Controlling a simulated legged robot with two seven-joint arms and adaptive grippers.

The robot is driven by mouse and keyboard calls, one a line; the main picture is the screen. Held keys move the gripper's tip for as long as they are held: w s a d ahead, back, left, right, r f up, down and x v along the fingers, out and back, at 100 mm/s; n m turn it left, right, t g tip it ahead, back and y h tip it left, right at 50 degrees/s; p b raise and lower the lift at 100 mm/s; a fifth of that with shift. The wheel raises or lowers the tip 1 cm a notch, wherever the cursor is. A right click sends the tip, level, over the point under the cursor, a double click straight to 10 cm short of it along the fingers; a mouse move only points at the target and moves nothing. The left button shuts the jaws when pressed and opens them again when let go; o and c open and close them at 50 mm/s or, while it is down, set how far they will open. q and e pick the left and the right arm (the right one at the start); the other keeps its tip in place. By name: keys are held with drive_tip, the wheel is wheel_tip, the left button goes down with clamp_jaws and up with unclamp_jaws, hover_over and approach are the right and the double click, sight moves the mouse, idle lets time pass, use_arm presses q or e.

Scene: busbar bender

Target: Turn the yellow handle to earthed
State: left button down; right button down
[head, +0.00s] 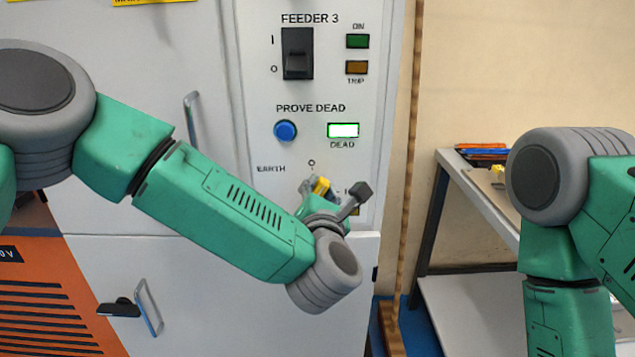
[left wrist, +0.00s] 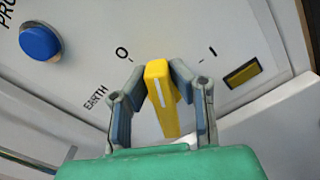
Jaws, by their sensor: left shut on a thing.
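The yellow handle (head: 321,186) is on the EARTH part of the grey panel (head: 375,110), below the PROVE DEAD row. My left gripper (head: 316,190) is at it, and my wrist hides part of it in the head view. In the left wrist view, the fingers of my left gripper (left wrist: 157,80) are shut on the two sides of the yellow handle (left wrist: 162,105). The handle's white line points between the O mark (left wrist: 122,53) and the I mark (left wrist: 213,50). My right arm shows at the right, but its gripper is out of view.
The DEAD lamp (head: 343,131) is lit white beside the blue button (head: 285,130). The black FEEDER 3 switch (head: 297,54) is above. An amber lamp (left wrist: 243,73) sits past the I mark. A bench (head: 480,195) with small items stands right of the cabinet.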

use_arm(q)
drive_tip(key=shift+s+d+f+m+p, duration=0.15)
drive_tip(key=shift+f+m+p, duration=0.5)
drive_tip(key=shift+m, duration=1.25)
drive_tip(key=shift+w+d+f+m+p, duration=0.15)
drive_tip(key=shift+f+m+p, duration=0.25)
drive_tip(key=shift+m+p, duration=1)
drive_tip(key=shift+s+d+f+m+p, duration=0.2)
drive_tip(key=shift+f+m, duration=0.3)
drive_tip(key=shift+m, duration=1.9)
drive_tip(key=shift+a, duration=0.1)
drive_tip(key=shift+w, duration=0.1)
drive_tip(key=c, duration=1.5)
unclamp_jaws()
drive_tip(key=shift+o, duration=0.3)
drive_tip(key=shift+a+r, duration=0.2)
drive_tip(key=shift+a, duration=0.05)
